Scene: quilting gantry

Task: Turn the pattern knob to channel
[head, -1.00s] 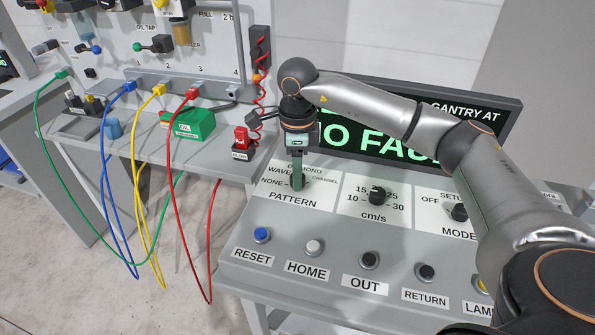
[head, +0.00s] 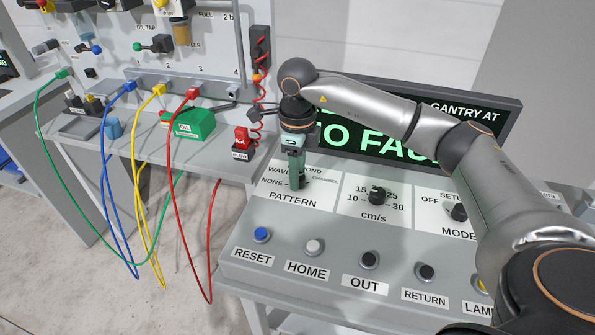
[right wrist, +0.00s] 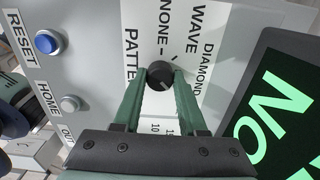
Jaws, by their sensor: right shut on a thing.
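The pattern knob (right wrist: 160,74) is a round black knob on the white PATTERN label, which carries NONE, WAVE, DIAMOND and CHANNEL. My right gripper (head: 297,184) points down at it from above. In the right wrist view its two green fingers (right wrist: 160,80) are shut on the knob, one on each side. In the head view the fingers hide most of the knob. I cannot tell which word the knob's pointer faces; CHANNEL is to the right of the fingers in the head view. My left gripper is not in view.
On the same panel are the cm/s knob (head: 380,195), the MODE knob (head: 459,212) and a front row of buttons, including the blue RESET (head: 262,234) and HOME (head: 314,246). A display (head: 365,150) with green text stands behind my right arm. Coloured cables hang at left.

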